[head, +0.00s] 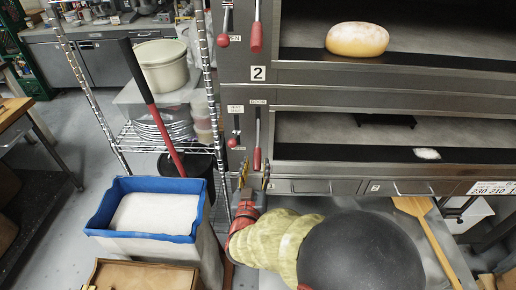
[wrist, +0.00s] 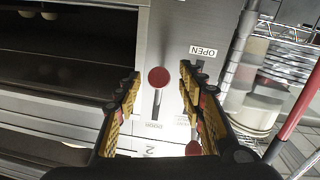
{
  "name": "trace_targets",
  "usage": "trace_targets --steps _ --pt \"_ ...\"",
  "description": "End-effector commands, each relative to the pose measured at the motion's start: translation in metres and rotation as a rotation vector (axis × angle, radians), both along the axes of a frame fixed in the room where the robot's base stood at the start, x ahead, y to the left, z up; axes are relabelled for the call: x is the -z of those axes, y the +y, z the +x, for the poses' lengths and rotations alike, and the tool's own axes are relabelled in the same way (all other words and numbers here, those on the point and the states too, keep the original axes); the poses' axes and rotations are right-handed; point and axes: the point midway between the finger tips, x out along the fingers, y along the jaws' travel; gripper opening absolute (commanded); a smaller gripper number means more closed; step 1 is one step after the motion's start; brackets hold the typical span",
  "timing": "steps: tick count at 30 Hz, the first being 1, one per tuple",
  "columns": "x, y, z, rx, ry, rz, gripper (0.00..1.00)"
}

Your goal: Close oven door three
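The oven has two open chambers in the head view. The upper opening (head: 420,55) holds a round loaf (head: 357,39). The lower opening (head: 340,137), below a label "2" (head: 258,73), holds a small white lump (head: 427,154). No label "3" is readable. Left of the lower opening hangs a red-handled door lever (head: 257,159). My gripper (head: 255,178) is open just below it. In the wrist view, where labels appear upside down, the lever's red end (wrist: 158,77) shows between my open fingers (wrist: 160,85), apart from both.
A second red door lever (head: 256,37) and smaller red-knobbed levers (head: 223,40) are on the panel. A wire rack (head: 150,140), a blue-lined bin (head: 150,212) and a red-and-black pole (head: 150,100) stand close at left. A wooden peel (head: 437,235) leans at right.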

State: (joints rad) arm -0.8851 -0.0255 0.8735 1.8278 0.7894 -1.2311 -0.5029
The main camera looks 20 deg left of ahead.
Motion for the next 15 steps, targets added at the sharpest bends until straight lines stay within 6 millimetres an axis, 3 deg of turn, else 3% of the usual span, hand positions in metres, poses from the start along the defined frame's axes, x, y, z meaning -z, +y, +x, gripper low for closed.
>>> trace_targets --steps 15 --pt "0.001 0.010 0.067 0.001 0.000 0.001 0.40"
